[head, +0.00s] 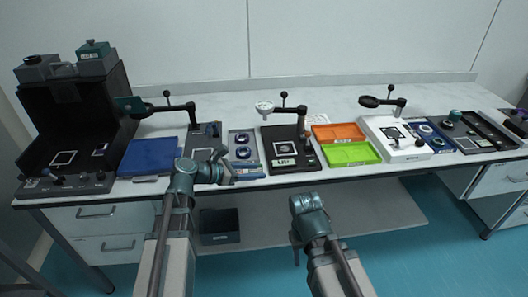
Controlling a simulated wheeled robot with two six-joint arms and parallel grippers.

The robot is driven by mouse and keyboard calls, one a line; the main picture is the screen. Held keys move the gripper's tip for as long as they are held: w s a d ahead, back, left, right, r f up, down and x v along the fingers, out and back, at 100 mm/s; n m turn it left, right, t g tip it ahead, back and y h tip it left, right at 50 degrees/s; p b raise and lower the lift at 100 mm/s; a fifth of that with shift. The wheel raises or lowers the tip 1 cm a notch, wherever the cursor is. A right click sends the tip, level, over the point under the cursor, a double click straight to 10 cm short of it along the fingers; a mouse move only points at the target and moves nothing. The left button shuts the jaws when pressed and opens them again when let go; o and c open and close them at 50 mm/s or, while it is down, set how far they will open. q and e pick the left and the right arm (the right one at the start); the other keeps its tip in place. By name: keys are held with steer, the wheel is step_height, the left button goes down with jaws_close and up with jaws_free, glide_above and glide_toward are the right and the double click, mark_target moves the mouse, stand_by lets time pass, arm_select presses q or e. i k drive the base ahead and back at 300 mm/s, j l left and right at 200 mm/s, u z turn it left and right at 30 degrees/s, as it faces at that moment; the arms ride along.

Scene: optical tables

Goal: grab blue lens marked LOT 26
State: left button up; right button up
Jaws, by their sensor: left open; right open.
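Two round blue-rimmed lenses, an upper one (242,138) and a lower one (243,153), sit in a grey tray (232,135) near the middle of the table. Any lot marking on them is too small to read. My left gripper (229,172) is open at the table's front edge, just left of and below the lower lens, and holds nothing visible. My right gripper (295,240) is open below table height, in front of the table, away from the lenses. Its fingers are mostly hidden by its wrist.
A blue tray (150,157) lies left of the lens tray. A black stand (290,150) with an arm is close on its right, then orange (338,132) and green (350,154) trays. A dark box (219,226) sits on the lower shelf.

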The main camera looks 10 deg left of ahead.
mark_target(243, 153)
steer(key=j+z, duration=0.3)
steer(key=j, duration=0.2)
steer(key=j+z, duration=0.3)
steer(key=j, duration=0.25)
steer(key=j+z, duration=0.1)
steer(key=j, duration=1.15)
